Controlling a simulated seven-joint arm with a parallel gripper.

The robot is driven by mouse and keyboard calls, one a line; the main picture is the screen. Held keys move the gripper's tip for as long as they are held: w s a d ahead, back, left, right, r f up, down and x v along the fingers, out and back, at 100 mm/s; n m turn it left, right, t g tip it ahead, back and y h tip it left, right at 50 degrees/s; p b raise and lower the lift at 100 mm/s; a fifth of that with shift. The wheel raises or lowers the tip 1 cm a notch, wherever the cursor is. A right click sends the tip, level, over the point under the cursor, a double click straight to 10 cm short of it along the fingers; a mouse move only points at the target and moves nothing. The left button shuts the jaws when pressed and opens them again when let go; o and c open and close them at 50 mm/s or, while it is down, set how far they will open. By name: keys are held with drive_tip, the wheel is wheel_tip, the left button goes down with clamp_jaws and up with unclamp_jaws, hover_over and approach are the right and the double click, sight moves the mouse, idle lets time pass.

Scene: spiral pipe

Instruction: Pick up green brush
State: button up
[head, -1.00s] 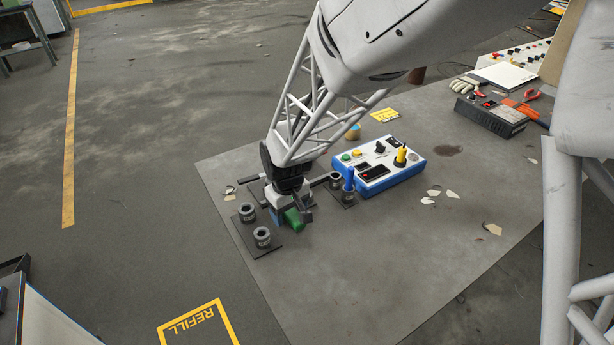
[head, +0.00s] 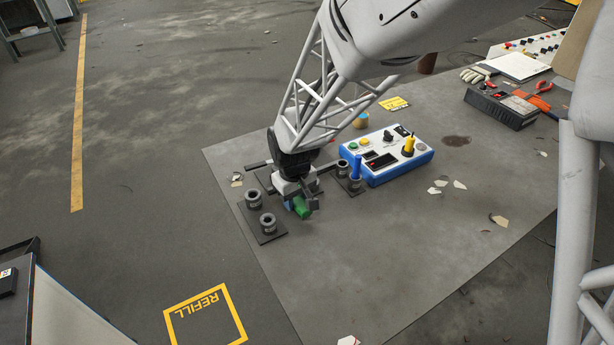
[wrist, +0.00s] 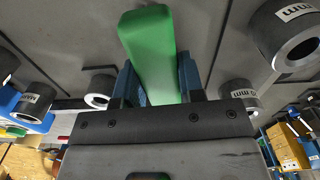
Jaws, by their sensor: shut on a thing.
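The green brush (head: 302,208) shows as a green block at my gripper, near the left side of the grey table (head: 420,240). In the wrist view the green brush (wrist: 150,50) lies between the two blue fingers of my gripper (wrist: 158,85), which is shut on it. In the head view my gripper (head: 296,204) points down, and the arm hides part of it. I cannot tell whether the brush touches the table.
Dark ring holders (head: 268,224) on a black plate stand just left of my gripper. A blue brush (head: 356,167) stands upright in a holder to the right. A blue-and-white control box (head: 388,155) with a yellow brush (head: 409,145) is behind it. The table's front middle is clear.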

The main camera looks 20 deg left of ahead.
drive_tip(key=shift+r, duration=0.1)
drive_tip(key=shift+r, duration=0.7)
wheel_tip(320, 180, up, 2)
drive_tip(key=shift+r, duration=0.15)
drive_tip(key=s+d, duration=0.3)
drive_tip(key=s, duration=0.1)
drive_tip(key=s+d, duration=0.3)
drive_tip(key=s, duration=0.1)
drive_tip(key=s+d+r, duration=0.1)
drive_tip(key=s+d, duration=0.2)
drive_tip(key=s, duration=0.2)
drive_tip(key=shift+d, duration=0.15)
